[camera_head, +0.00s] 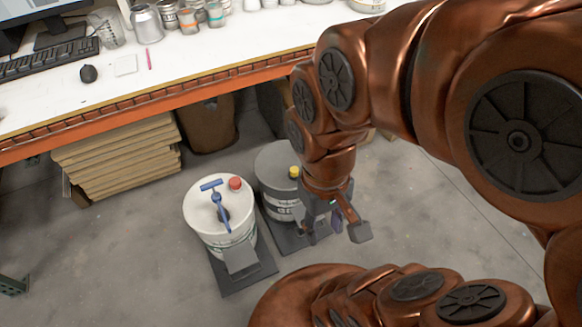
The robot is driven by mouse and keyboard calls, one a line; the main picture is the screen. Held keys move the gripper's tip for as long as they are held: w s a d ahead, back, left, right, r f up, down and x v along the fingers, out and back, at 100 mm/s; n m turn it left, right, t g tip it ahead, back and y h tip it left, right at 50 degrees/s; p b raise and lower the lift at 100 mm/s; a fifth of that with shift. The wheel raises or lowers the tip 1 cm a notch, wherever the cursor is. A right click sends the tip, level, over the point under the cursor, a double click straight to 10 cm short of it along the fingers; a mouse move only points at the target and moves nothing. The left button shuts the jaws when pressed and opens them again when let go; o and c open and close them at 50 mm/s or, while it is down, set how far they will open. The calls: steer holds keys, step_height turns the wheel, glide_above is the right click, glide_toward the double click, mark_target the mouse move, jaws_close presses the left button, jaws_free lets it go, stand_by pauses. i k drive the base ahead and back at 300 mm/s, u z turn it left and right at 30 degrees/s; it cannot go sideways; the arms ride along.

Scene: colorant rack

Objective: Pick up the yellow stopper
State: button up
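A small yellow stopper (294,172) sits on the top of a grey-lidded drum (270,165), near the drum's right side. My gripper (335,234) hangs from the copper arm to the right of and in front of this drum. Its fingers are spread apart and nothing shows between them. The gripper and wrist overlap the drum's right side in the picture and hide part of it. The stopper is apart from the fingers, up and to the left of them in the picture.
A white drum (206,214) with a red stopper (236,183) and a blue pump handle (212,186) stands left of the grey one. Behind is a white workbench (190,62) with an orange edge. Stacked cardboard (115,158) lies below it.

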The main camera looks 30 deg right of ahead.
mark_target(293, 171)
steer(key=u, duration=0.55)
steer(key=k, duration=0.65)
steer(key=u, duration=0.85)
steer(key=i, duration=0.75)
steer(key=z, duration=0.6)
steer(key=i, duration=0.6)
steer(key=z, duration=0.6)
